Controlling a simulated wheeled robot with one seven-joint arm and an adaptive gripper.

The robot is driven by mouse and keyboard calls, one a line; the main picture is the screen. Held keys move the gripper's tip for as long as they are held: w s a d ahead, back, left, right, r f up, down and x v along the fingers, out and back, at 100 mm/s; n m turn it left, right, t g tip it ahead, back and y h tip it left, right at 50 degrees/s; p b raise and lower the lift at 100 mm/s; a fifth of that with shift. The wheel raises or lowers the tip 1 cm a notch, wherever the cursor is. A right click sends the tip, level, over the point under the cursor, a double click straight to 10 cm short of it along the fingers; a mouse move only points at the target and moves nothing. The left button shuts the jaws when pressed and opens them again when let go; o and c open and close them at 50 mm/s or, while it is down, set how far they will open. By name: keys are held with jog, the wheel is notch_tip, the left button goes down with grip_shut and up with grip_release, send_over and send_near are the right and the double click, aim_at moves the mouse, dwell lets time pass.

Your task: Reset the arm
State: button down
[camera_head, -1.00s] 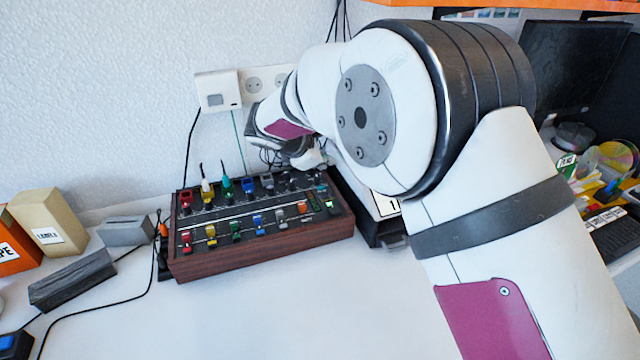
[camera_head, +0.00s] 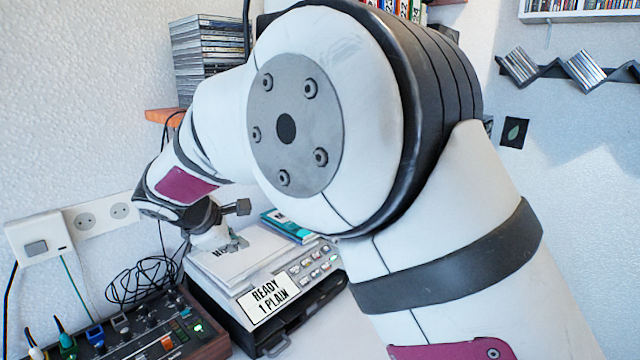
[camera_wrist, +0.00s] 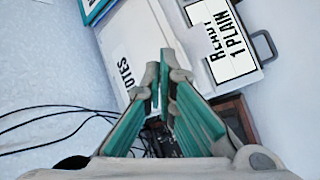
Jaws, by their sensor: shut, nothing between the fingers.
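My arm fills the middle and right of the head view and bends down to the left. My gripper (camera_wrist: 162,78) is in the wrist view, its teal-padded fingers closed together at the tips with nothing between them. In the head view the gripper is mostly hidden behind my own wrist, above a white box-like device. The wrist view shows the device's white top marked "NOTES" (camera_wrist: 130,45) beyond the fingertips. I cannot tell whether the fingertips touch it.
The device's front has a label reading "READY 1 PLAIN" (camera_head: 268,297) and several buttons. A wood-sided control panel (camera_head: 150,325) stands at lower left. Black cables (camera_head: 145,280) hang by the wall socket (camera_head: 100,215). Stacked disc cases (camera_head: 205,55) rest on an orange shelf (camera_head: 163,116).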

jog(key=s+d+r+m+g+p, duration=0.1)
jog(key=s+d+r+m, duration=0.3)
jog(key=d, duration=0.5)
jog(key=s+d+r+m+g+p, duration=0.1)
jog(key=s+d+r+m+p, duration=0.25)
jog(key=d, duration=0.55)
jog(key=s+d+r+m+g+b, duration=0.1)
jog(key=s+d+r+m, duration=0.1)
jog(key=s+d+r, duration=0.45)
jog(key=s+d+m+p, duration=0.1)
jog(key=s+d+m, duration=0.3)
jog(key=s, duration=0.4)
jog(key=s+d+m+y+p, duration=0.1)
jog(key=s+d+m, duration=0.3)
jog(key=s, duration=0.4)
jog(key=s+d+m+y+p, duration=0.1)
jog(key=s+d+m+p, duration=0.2)
jog(key=s+d, duration=0.3)
jog(key=s+m, duration=0.1)
jog(key=s, duration=0.2)
jog(key=shift+r+g, duration=0.3)
jog(key=shift+g, duration=0.1)
